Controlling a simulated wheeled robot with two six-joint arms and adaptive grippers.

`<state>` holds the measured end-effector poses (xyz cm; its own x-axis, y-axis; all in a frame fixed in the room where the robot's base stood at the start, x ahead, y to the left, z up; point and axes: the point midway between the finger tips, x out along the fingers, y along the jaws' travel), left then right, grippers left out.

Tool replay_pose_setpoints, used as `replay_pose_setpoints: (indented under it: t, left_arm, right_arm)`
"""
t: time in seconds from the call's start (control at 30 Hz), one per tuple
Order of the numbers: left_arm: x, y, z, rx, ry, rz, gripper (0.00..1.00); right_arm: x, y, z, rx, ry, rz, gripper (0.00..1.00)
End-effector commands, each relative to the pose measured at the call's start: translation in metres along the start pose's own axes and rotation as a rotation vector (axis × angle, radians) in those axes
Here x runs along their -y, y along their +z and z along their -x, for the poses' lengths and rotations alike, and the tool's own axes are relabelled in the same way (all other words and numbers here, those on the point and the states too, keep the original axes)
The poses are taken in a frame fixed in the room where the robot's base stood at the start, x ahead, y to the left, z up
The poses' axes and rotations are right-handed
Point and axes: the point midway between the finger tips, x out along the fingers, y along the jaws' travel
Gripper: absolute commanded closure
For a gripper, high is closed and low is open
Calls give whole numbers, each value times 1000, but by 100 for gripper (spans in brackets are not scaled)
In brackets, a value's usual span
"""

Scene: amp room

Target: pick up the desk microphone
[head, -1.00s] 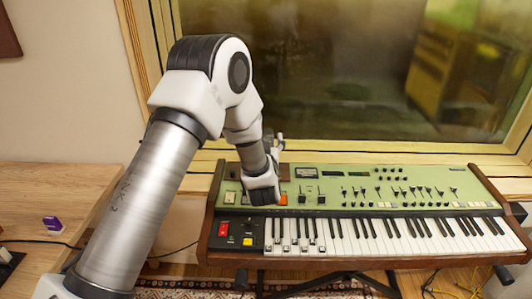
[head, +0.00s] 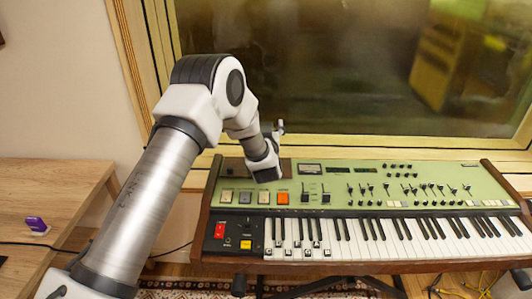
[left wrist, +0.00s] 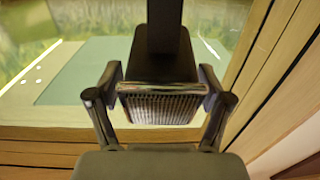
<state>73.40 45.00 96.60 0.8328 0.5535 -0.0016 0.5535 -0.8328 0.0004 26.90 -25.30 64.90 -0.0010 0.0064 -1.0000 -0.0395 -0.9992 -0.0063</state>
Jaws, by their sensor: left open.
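The desk microphone shows in the left wrist view as a dark block with a chrome rim and a ribbed silver grille (left wrist: 160,108), with a dark upright part above it. My left gripper (left wrist: 160,78) is open, with one finger on each side of the microphone. I cannot tell whether either finger touches it. In the head view my left gripper (head: 279,128) is at the back left of the keyboard, near the window, mostly hidden behind my wrist. I cannot make out the microphone in the head view. My right gripper is not in view.
A green synthesizer keyboard (head: 390,186) with wooden ends stands under the window (head: 330,70). A wooden desk (head: 50,190) is at the left, with a small purple object (head: 37,226) and a cable on it.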

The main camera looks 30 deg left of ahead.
Motion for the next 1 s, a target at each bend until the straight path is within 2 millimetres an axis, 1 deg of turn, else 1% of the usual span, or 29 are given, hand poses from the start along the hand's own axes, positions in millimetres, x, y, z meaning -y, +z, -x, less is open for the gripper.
replay_pose_setpoints:
  t: [0.13, 0.17, 0.2, 0.27, 0.3, 0.37, 0.4, 0.77, 1.0]
  left_arm:
    - [0, 0, 0, 0, 0, 0, 21]
    - [0, 0, 0, 0, 0, 0, 28]
    - [0, 0, 0, 0, 0, 0, 42]
    - [0, 0, 0, 0, 0, 0, 63]
    - [0, 0, 0, 0, 0, 0, 78]
    - [0, 0, 0, 0, 0, 0, 99]
    - [0, 0, 0, 0, 0, 0, 100]
    - [0, -4, 0, -4, 0, 1, 100]
    - [0, -18, 0, -5, 0, 1, 100]
  right_arm:
    - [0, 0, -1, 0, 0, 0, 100]
    - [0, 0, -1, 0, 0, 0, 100]
    - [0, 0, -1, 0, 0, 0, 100]
    - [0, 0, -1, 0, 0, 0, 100]
    - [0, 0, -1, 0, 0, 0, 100]
    - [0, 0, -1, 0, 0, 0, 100]
    - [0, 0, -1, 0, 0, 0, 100]
    - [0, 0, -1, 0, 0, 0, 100]
    - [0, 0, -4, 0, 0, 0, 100]
